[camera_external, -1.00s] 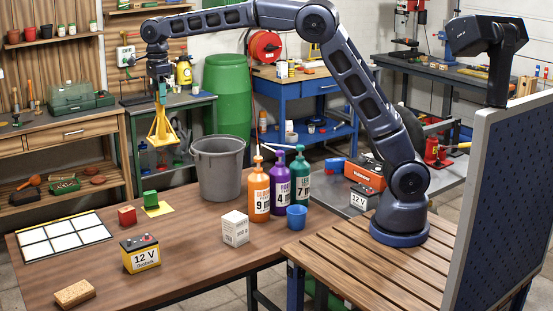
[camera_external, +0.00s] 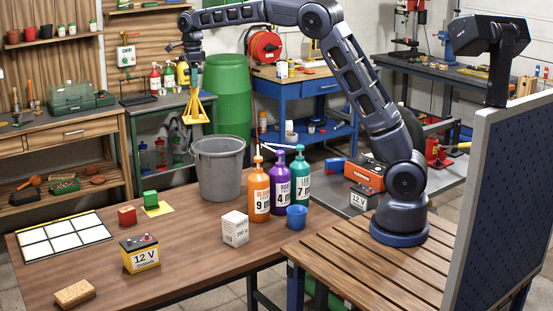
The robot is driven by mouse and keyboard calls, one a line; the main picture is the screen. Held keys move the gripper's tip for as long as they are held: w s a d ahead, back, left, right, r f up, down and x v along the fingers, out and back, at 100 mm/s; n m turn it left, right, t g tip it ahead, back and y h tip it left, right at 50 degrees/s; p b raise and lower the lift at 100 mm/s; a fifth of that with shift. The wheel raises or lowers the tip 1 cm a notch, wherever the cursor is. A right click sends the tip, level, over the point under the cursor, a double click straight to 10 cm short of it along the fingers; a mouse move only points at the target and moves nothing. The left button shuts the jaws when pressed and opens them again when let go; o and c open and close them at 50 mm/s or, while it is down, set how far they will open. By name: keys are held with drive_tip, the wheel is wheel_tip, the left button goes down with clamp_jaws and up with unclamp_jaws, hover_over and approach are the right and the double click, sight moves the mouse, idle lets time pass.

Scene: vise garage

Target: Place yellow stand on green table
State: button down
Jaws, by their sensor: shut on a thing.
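The yellow stand (camera_external: 196,110) hangs upright from my gripper (camera_external: 194,80), with its wider base downward. My gripper is shut on the stand's upper part. The stand is in the air, above and a little left of the grey bucket's rim as seen in the picture. The green table (camera_external: 137,110) stands against the back wall, left of the stand, with a dark top and green legs. The stand appears at the right end of this table in the picture; the depth gap between them is hard to tell.
Bottles (camera_external: 155,80) and a yellow container (camera_external: 183,74) stand on the green table. A green barrel (camera_external: 228,95) is right of it. The grey bucket (camera_external: 218,172), several pump bottles and a battery (camera_external: 141,254) are on the brown table (camera_external: 185,240).

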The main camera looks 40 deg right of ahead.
drive_tip(key=w+d+m, duration=0.2)
drive_tip(key=w+d, duration=0.2)
drive_tip(key=d, duration=1.2)
drive_tip(key=w+d+m, duration=0.2)
drive_tip(key=w+d, duration=0.2)
drive_tip(key=d, duration=1.1)
drive_tip(key=s+d+m, duration=0.2)
drive_tip(key=d, duration=1.4)
drive_tip(key=s+d+m, duration=0.1)
drive_tip(key=s+d, duration=0.2)
drive_tip(key=d, duration=1.2)
drive_tip(key=s+d+m, duration=0.2)
drive_tip(key=s+d, duration=0.6)
drive_tip(key=d, duration=0.5)
drive_tip(key=s+d+m, duration=0.2)
drive_tip(key=s+d, duration=0.6)
drive_tip(key=d, duration=0.6)
drive_tip(key=s+d+m, duration=0.2)
drive_tip(key=s+d, duration=0.6)
drive_tip(key=s, duration=0.4)
drive_tip(key=s+d+m, duration=0.1)
drive_tip(key=s+d, duration=0.8)
drive_tip(key=s, duration=0.3)
wheel_tip(320, 180, down, 38)
drive_tip(key=shift+w+a+f, duration=0.15)
drive_tip(key=shift+w+f, duration=0.1)
drive_tip(key=shift+w, duration=0.1)
drive_tip(key=shift+f, duration=0.15)
